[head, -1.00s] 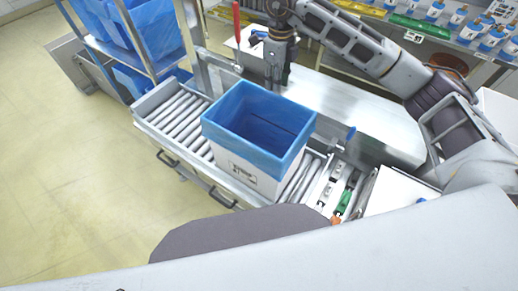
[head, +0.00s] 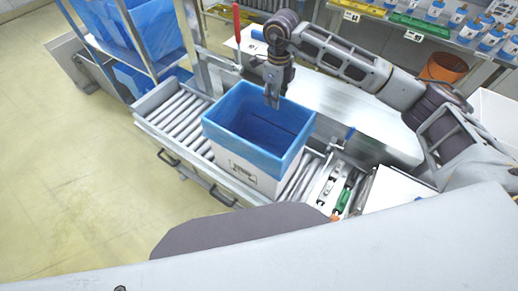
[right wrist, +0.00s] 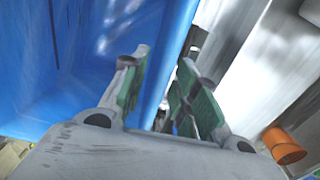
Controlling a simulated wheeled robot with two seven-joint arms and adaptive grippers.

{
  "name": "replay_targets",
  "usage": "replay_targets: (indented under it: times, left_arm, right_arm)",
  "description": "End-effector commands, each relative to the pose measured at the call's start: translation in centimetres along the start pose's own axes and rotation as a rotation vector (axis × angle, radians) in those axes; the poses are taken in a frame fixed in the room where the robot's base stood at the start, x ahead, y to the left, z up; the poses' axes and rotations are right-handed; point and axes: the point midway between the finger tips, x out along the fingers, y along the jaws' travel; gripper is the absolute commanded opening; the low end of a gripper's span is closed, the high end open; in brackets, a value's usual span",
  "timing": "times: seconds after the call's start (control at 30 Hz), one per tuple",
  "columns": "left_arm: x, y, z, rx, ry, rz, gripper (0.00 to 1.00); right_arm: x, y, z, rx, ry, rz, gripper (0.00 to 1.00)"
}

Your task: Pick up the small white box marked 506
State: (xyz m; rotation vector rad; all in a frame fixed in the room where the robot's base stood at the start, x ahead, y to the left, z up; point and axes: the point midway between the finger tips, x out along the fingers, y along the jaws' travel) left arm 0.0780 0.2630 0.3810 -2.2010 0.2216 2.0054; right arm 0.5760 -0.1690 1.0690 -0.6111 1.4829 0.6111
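I cannot make out a small white box marked 506 in either view. A larger white carton (head: 245,173) with a blue liner (head: 222,135) folded over its rim stands upright on the roller conveyor. Its inside looks empty where I can see it; part of its floor is hidden. My right gripper (head: 272,101) points down at the far rim of the carton. In the right wrist view its two green-padded fingers (right wrist: 160,85) stand apart with nothing clear between them, and the blue liner (right wrist: 60,70) fills the left side. My left gripper is not in view.
The roller conveyor (head: 172,119) runs under the carton. A metal worktop (head: 360,115) lies behind it. A shelf with several white-and-blue bottles (head: 457,18) and an orange bin (head: 445,67) stand at the back right. A rack with blue totes (head: 150,30) is at the left.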

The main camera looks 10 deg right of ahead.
Motion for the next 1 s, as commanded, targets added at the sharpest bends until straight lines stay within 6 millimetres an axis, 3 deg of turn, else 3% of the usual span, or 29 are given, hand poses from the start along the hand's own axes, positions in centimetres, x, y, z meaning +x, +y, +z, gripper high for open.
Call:
replay_targets:
  times: [0.57,1.0]
  left_arm:
    - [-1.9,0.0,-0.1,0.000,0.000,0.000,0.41]
    - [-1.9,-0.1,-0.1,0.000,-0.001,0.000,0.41]
  right_arm:
    - [4.7,-0.1,-0.3,0.000,0.002,0.001,0.29]
    - [5.0,-0.1,-0.2,0.000,0.000,0.000,0.29]
